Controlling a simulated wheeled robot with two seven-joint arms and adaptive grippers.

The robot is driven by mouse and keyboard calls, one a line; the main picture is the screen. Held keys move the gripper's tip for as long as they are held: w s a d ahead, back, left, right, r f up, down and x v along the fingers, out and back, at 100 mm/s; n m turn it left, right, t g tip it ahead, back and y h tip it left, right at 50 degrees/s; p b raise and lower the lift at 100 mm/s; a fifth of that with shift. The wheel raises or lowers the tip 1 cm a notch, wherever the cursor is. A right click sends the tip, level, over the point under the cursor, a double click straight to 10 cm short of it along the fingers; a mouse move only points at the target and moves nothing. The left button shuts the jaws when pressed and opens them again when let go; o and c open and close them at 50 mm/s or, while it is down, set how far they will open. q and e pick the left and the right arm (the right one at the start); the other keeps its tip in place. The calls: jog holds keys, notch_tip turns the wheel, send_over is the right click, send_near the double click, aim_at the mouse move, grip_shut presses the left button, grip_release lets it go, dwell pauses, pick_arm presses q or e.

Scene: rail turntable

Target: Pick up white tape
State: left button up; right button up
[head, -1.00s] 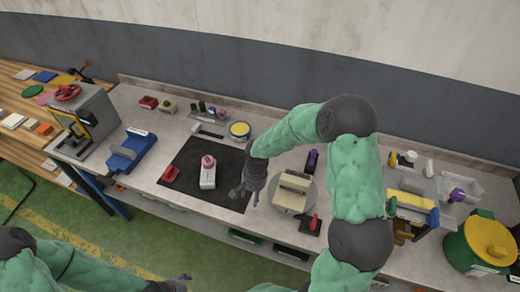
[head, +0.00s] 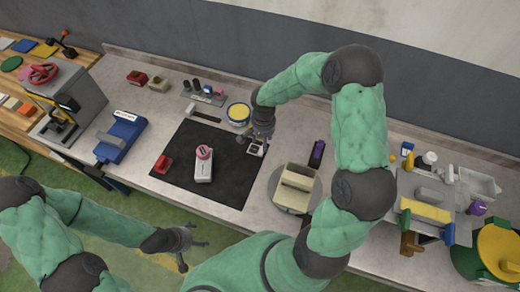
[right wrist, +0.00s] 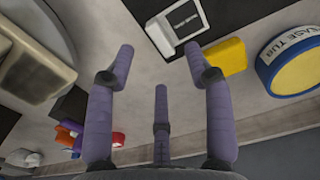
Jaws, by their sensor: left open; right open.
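A small white piece with a black label (head: 257,150) lies on the bench at the far right corner of the black mat; it also shows in the right wrist view (right wrist: 177,22). It may be the white tape, but I cannot tell for sure. My right gripper (head: 254,138) is open and empty, close by this piece and partly over it in the head view. In the right wrist view its purple fingers (right wrist: 158,62) are spread, with the white piece beyond them. My left gripper (head: 187,243) is open and empty, out over the green floor in front of the bench.
A blue-and-white grease tub with a yellow top (head: 238,113) stands beside the right gripper. A yellow block (right wrist: 227,57) lies near a right fingertip. A turntable (head: 284,203) with beige blocks is right of the black mat (head: 235,180). A white-and-pink device (head: 204,168) lies on the mat.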

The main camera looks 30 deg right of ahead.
aim_at(256, 149)
jog(key=shift+s+d+f, duration=0.1)
jog(key=shift+f, duration=2.75)
jog(key=c, duration=0.9)
